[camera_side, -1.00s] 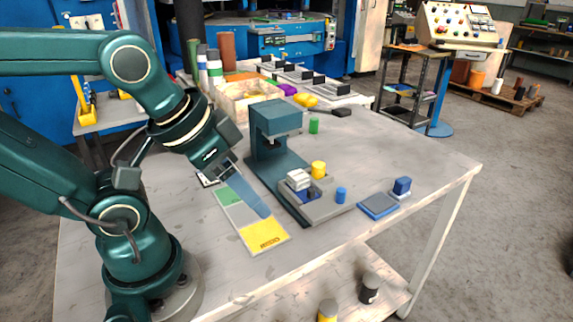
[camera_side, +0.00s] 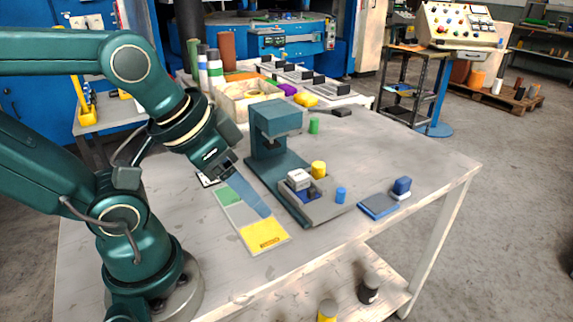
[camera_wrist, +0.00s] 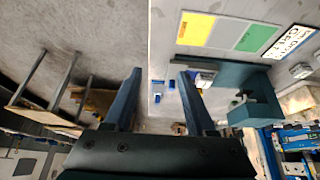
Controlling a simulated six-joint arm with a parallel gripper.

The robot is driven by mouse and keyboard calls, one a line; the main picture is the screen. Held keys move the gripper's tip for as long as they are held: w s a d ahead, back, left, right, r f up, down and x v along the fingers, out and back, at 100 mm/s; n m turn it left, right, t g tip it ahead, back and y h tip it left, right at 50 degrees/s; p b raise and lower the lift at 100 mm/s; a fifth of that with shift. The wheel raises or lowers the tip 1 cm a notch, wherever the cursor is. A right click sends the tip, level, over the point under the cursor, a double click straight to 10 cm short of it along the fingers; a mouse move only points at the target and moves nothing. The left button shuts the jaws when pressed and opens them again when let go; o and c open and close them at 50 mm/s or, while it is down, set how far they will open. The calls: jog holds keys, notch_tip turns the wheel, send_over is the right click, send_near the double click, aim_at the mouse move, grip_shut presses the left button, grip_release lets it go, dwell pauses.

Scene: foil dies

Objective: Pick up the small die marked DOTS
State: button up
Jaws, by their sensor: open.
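My gripper (camera_wrist: 160,72) is open, with its two dark blue fingers apart and nothing between them in the foreground of the wrist view. In the side view my gripper (camera_side: 268,212) hangs over the striped card, angled down to the right. A small pale block (camera_side: 299,178) sits on a blue piece on the press base; the pale block (camera_wrist: 204,80) also shows beside the right finger in the wrist view. A small blue block (camera_side: 402,185) stands on a pale base at the table's right. No DOTS marking is legible, so I cannot tell which piece bears it.
A dark green press (camera_side: 272,130) stands mid-table. A yellow cylinder (camera_side: 319,169) and a blue cylinder (camera_side: 341,195) stand by its base, a green cylinder (camera_side: 314,126) behind. A flat blue pad (camera_side: 379,206) lies right. The striped card (camera_side: 264,237) lies in front. The table's right rear is clear.

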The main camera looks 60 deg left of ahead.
jog(key=shift+o, duration=0.7)
